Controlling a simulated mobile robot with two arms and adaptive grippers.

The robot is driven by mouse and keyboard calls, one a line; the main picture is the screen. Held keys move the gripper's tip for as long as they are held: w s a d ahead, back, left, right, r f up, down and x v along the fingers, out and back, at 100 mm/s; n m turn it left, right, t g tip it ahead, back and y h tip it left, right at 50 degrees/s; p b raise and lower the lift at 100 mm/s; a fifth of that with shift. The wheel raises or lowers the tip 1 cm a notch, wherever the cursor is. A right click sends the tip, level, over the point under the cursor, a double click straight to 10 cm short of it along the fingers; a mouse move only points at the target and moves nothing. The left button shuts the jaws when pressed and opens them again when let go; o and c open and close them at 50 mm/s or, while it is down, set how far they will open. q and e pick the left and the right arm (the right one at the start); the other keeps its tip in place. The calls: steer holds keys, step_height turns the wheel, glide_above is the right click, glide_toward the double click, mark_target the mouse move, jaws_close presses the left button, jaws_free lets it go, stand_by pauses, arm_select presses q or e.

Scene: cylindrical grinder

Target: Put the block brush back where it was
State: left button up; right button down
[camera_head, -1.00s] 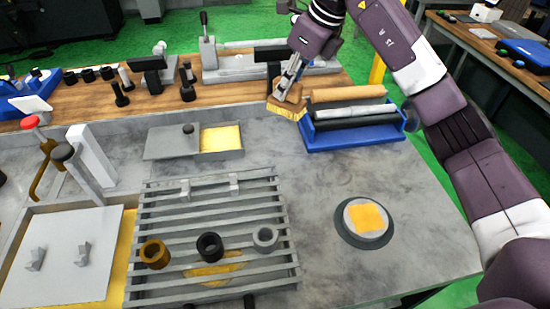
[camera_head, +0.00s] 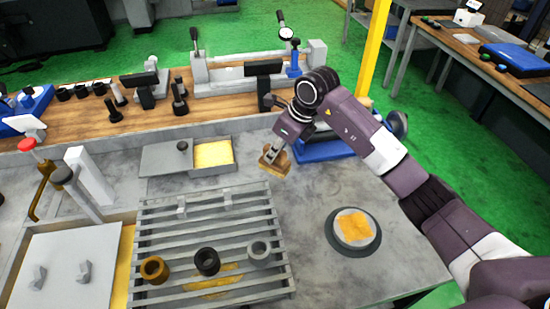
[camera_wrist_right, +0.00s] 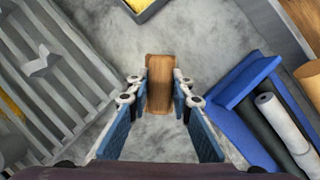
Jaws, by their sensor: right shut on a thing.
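The block brush (camera_head: 275,160) has a wooden back with pale bristles below. It also shows in the right wrist view (camera_wrist_right: 160,84), its wooden back between the fingertips. My right gripper (camera_head: 272,150) is shut on it and holds it over the grey bench, left of the blue rack. In the right wrist view my right gripper's (camera_wrist_right: 160,90) fingers lie along both sides of the brush. The left gripper is not in view.
A blue rack with rolls (camera_wrist_right: 252,85) stands just right of the brush, partly hidden by my arm in the head view. A grey box with yellow contents (camera_head: 236,168) is to the left. A slatted grate (camera_head: 160,208) with several rings lies in front. A round plate with a yellow pad (camera_head: 353,250) sits at right.

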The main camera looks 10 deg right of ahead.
mark_target(275, 161)
step_height(275, 161, down, 4)
steer(key=shift+r+p, duration=0.25)
steer(key=shift+p, duration=0.2)
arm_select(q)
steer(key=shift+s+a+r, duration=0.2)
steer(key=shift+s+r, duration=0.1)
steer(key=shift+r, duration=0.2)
arm_select(e)
steer(key=shift+f+b, duration=0.25)
steer(key=shift+b, duration=0.05)
steer(key=c, duration=1.7)
jaws_free()
steer(key=shift+c, duration=0.2)
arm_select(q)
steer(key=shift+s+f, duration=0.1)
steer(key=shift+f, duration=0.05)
arm_select(e)
steer(key=shift+r, duration=0.1)
steer(key=shift+r, duration=0.1)
